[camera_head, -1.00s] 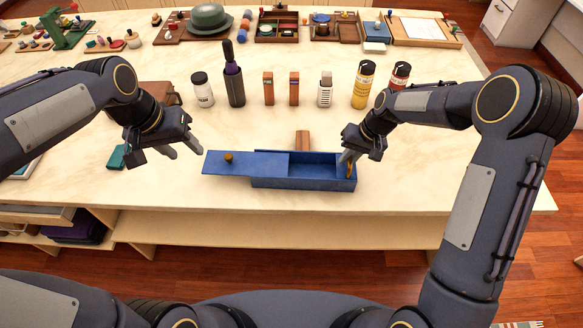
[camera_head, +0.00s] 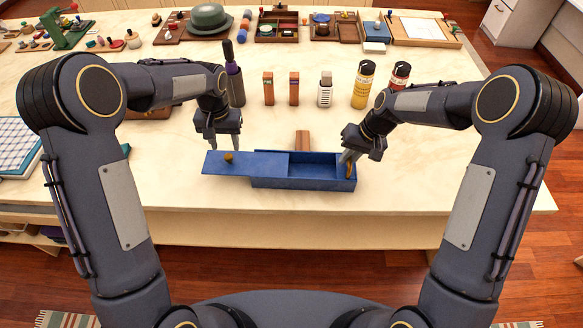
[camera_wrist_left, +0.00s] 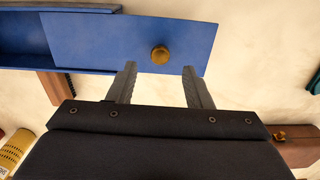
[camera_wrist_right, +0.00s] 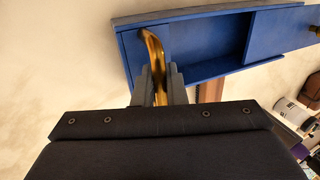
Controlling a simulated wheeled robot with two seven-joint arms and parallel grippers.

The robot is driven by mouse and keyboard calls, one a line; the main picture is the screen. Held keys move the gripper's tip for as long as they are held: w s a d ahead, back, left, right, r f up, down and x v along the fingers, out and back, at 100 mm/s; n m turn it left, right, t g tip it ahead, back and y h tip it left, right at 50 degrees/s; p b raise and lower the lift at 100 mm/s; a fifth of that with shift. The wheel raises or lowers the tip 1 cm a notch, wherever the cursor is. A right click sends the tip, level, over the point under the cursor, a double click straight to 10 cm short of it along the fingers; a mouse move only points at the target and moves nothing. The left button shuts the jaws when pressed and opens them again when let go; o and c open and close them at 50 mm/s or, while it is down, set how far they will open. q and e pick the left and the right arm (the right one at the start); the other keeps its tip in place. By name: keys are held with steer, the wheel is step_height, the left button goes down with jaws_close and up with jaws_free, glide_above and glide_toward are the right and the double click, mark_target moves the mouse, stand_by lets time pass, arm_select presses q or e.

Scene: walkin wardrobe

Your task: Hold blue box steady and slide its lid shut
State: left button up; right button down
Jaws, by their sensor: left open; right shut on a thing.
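The blue box (camera_head: 304,184) stands near the front edge of the table. Its blue lid (camera_head: 259,163) is slid out far to the left, and the right part of the box lies open and looks empty. A round brass knob (camera_head: 228,157) sits near the lid's left end. My left gripper (camera_head: 222,146) is open above the lid's left end; in the left wrist view the knob (camera_wrist_left: 160,55) is just beyond and between its fingertips (camera_wrist_left: 158,72). My right gripper (camera_head: 349,160) is shut on a brass handle (camera_wrist_right: 155,55) at the box's right end.
A small brown wooden block (camera_head: 302,140) stands just behind the box. Further back stand a dark bottle (camera_head: 236,85), two wooden blocks, a white-labelled bottle (camera_head: 325,90) and yellow and red canisters (camera_head: 362,84). The table left of the lid is clear.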

mark_target(228, 156)
arm_select(q)
step_height(228, 156, down, 6)
steer(key=shift+f, duration=0.1)
steer(key=shift+s+f, duration=0.15)
steer(key=shift+f, duration=0.15)
